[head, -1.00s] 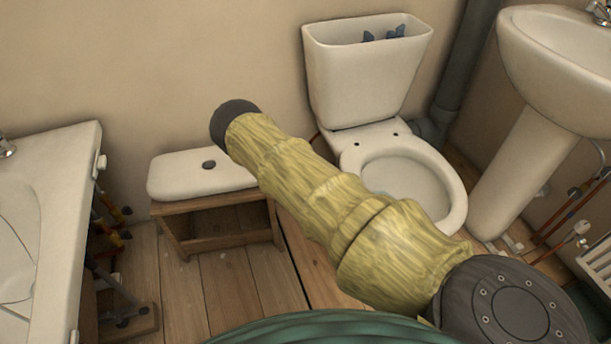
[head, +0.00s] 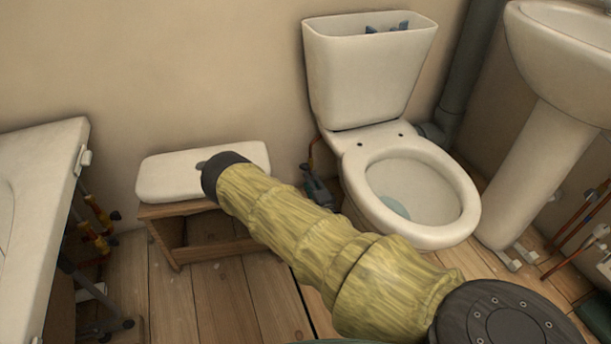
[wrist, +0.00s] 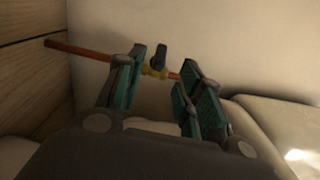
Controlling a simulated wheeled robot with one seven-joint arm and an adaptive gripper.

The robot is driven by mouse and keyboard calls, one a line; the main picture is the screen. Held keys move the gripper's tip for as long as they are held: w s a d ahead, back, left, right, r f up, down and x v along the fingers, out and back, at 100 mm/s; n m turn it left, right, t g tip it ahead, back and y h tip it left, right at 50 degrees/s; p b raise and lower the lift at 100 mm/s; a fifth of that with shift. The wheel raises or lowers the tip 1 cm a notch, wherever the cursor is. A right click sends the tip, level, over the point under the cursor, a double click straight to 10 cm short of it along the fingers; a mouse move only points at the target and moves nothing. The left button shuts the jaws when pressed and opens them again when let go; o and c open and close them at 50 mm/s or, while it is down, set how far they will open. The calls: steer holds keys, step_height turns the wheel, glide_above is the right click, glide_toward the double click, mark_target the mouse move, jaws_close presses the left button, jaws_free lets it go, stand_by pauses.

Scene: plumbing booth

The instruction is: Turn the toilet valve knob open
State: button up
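In the wrist view, the toilet valve has a small black knob (wrist: 160,54) on a brass body (wrist: 152,72), set on a copper pipe (wrist: 85,52) along the wall. My gripper (wrist: 162,66) is open, with teal-padded fingers on either side of the valve in the picture. I cannot tell how deep the knob lies between them, and no contact shows. In the head view, the toilet (head: 350,75) stands against the wall, and a dark shape that looks like my gripper (head: 318,188) is low at its left. The valve itself cannot be made out there.
A wooden stool (head: 195,248) bearing a white lid (head: 165,178) stands left of the toilet. A bathtub (head: 40,190) is at the far left, and a pedestal sink (head: 535,165) at the right. Some wooden floor (head: 215,300) is bare in front of the stool.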

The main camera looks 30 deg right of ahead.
mark_target(306, 171)
steer(key=shift+b+x, duration=1.2)
steer(key=shift+x, duration=1.9)
jaws_close()
